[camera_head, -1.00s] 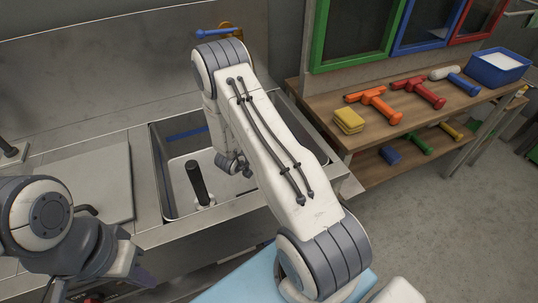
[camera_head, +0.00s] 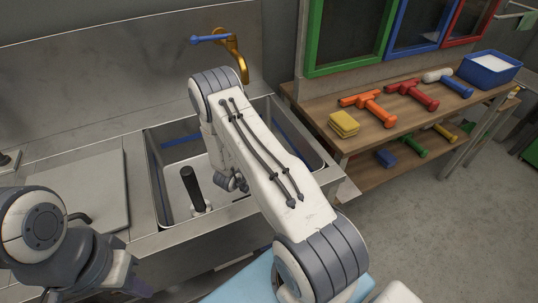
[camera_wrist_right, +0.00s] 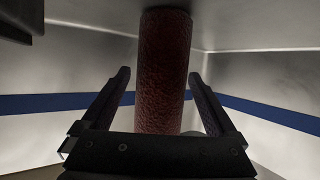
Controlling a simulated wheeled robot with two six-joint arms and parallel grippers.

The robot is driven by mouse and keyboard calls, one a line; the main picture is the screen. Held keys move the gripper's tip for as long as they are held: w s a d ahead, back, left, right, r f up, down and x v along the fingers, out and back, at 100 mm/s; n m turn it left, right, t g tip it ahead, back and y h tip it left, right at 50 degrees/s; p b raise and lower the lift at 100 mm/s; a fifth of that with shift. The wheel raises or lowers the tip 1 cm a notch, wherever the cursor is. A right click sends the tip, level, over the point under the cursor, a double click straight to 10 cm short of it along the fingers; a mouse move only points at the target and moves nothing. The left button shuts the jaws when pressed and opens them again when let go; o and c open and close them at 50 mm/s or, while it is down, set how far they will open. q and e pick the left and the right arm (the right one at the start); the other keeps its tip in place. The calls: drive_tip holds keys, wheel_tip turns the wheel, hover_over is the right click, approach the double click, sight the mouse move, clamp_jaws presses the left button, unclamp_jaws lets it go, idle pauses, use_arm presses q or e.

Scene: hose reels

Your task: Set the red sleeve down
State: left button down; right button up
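The sleeve's foot is hidden behind the gripper. In the head view my right arm reaches over the sink (camera_head: 158,185) and hides the sleeve. My left gripper (camera_head: 128,280) is at the lower left, its fingers unclear.
A black upright handle (camera_head: 193,187) stands in the sink, left of my right arm. A gold tap with a blue lever (camera_head: 235,52) is behind. A wooden bench (camera_head: 380,140) at right holds a yellow sponge (camera_head: 343,124), several coloured tools and a blue bin (camera_head: 488,72).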

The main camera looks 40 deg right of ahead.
drive_tip(key=shift+r, duration=0.2)
drive_tip(key=v, duration=1.2)
